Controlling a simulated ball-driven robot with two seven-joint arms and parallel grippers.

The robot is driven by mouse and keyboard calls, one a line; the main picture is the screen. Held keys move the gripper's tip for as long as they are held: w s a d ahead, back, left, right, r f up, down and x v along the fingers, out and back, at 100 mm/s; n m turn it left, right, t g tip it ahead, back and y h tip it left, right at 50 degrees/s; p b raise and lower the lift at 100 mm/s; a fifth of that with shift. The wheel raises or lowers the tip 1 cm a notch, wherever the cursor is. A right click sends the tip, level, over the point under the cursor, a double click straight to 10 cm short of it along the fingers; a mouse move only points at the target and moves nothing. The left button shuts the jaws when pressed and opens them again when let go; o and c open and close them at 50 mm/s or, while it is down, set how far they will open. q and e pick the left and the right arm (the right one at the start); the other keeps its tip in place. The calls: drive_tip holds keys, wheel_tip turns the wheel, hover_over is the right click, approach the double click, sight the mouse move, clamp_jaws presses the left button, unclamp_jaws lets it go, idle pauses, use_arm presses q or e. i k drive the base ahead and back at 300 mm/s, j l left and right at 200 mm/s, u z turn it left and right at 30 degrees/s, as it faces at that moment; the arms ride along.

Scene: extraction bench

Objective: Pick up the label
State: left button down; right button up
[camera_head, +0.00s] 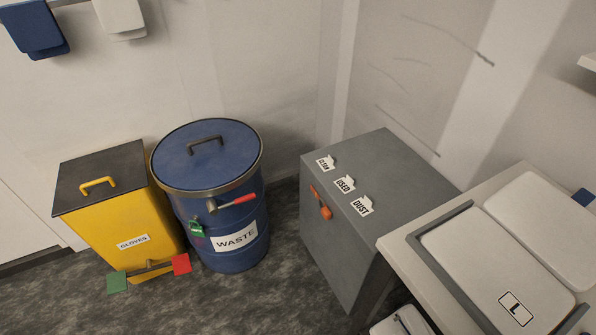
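Three white labels stand along the top front edge of the grey cabinet (335,235): a CLEAN label (325,164), a USED label (345,184) and a DUST label (362,206). Each has a small white tab. I cannot tell which label is meant. Neither of my grippers is in view.
A yellow bin marked GLOVES (125,222) and a blue drum marked WASTE (232,215) stand left of the cabinet. An orange handle (321,203) sticks out from the cabinet front. A white bench (410,262) borders the right.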

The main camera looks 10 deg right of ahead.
sight(364, 207)
drive_tip(key=i+j, duration=0.35)
drive_tip(key=i, duration=0.15)
drive_tip(key=i+j, duration=0.4)
drive_tip(key=i+l+z, duration=0.05)
